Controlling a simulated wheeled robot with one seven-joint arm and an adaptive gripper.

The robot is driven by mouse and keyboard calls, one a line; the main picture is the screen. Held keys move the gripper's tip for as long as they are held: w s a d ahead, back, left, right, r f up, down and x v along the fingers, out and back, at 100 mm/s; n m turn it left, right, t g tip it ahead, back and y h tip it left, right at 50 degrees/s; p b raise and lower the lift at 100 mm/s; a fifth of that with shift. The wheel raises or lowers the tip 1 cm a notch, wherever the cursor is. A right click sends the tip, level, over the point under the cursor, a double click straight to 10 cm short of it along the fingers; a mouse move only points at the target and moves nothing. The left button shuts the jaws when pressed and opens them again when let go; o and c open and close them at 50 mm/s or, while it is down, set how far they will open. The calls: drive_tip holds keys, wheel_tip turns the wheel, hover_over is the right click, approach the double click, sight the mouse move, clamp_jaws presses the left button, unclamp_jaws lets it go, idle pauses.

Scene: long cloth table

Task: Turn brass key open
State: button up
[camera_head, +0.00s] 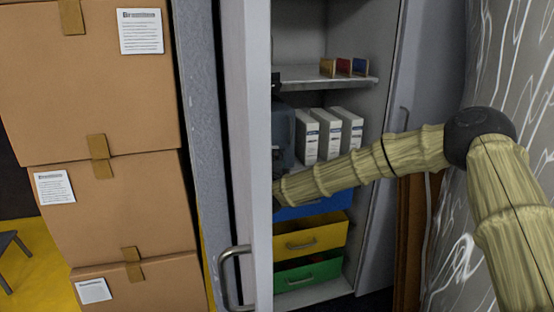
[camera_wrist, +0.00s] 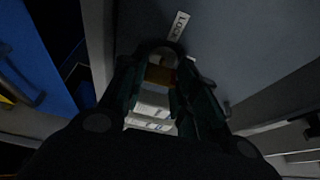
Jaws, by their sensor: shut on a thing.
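The brass key (camera_wrist: 160,75) shows in the wrist view as a small brown-gold piece between my fingers. My gripper (camera_wrist: 157,80) is shut on it, with a dark finger on each side. Just beyond it is a grey rounded piece, close to a white label reading "LOCK" (camera_wrist: 178,26) on a dark grey panel (camera_wrist: 235,50). The image is dark, so the key's turn angle cannot be told. In the head view my arm reaches left into the open cabinet; the fingers and key are hidden behind the door's edge.
The cabinet door (camera_head: 258,150) with its handle (camera_head: 232,278) stands at the left of the opening. Inside are white boxes (camera_head: 327,133), a shelf (camera_head: 305,80), a yellow drawer (camera_head: 318,238) and a green drawer (camera_head: 308,272). Stacked cardboard boxes (camera_head: 90,110) stand at the left.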

drive_tip(key=shift+d+m, duration=0.1)
drive_tip(key=shift+m, duration=0.2)
idle(0.4)
drive_tip(key=o, duration=1)
